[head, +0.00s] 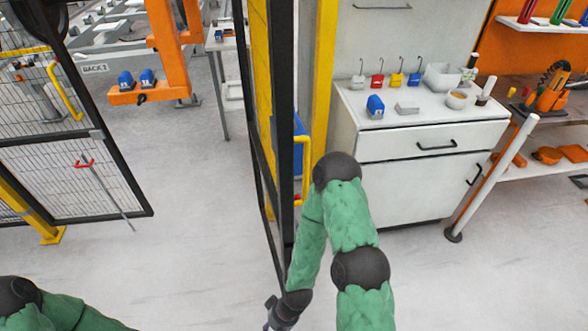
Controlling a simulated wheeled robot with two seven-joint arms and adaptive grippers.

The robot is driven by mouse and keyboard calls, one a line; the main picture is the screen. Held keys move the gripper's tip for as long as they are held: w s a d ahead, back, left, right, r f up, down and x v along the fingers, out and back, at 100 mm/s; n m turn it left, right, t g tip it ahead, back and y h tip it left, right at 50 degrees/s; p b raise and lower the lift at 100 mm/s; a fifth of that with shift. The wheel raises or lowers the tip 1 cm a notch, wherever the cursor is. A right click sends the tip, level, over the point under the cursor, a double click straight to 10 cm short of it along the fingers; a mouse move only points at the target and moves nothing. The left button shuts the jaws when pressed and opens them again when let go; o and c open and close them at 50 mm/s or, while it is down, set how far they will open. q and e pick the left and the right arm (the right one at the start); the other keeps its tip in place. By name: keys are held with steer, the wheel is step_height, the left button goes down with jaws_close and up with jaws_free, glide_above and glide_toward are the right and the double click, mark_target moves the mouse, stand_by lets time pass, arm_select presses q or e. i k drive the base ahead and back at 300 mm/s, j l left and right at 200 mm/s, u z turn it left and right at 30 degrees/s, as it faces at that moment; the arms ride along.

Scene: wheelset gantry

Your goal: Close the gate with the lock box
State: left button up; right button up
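One gate leaf, a black-framed mesh panel (75,178) with a yellow handle (65,90), stands at the left. A second black-framed leaf (283,110) is seen nearly edge-on in the middle, with a yellow handle (303,172). A blue box (299,150), possibly the lock box, is partly hidden behind this leaf, by the yellow post (323,80). My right gripper (272,322) is low at the bottom edge, near the lower end of the middle leaf; its fingers are unclear. My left arm enters at the lower left, its gripper outside the picture.
A white cabinet (410,185) at the right carries a blue padlock (375,107), small coloured locks and bowls. A white post (490,178) stands beside it. An orange frame (168,60) holds two blue blocks. A red-handled rod (105,190) crosses the left leaf. Grey floor between the leaves is clear.

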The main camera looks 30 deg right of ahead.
mark_target(290, 141)
steer(key=l+u, duration=0.1)
steer(key=l, duration=0.5)
steer(key=l+u, duration=0.1)
steer(key=l, duration=0.45)
steer(key=k+l, duration=0.15)
steer(key=l, duration=0.45)
steer(key=l+u, duration=0.15)
steer(key=l, duration=0.45)
steer(key=k+j+u, duration=0.2)
steer(key=i, duration=0.05)
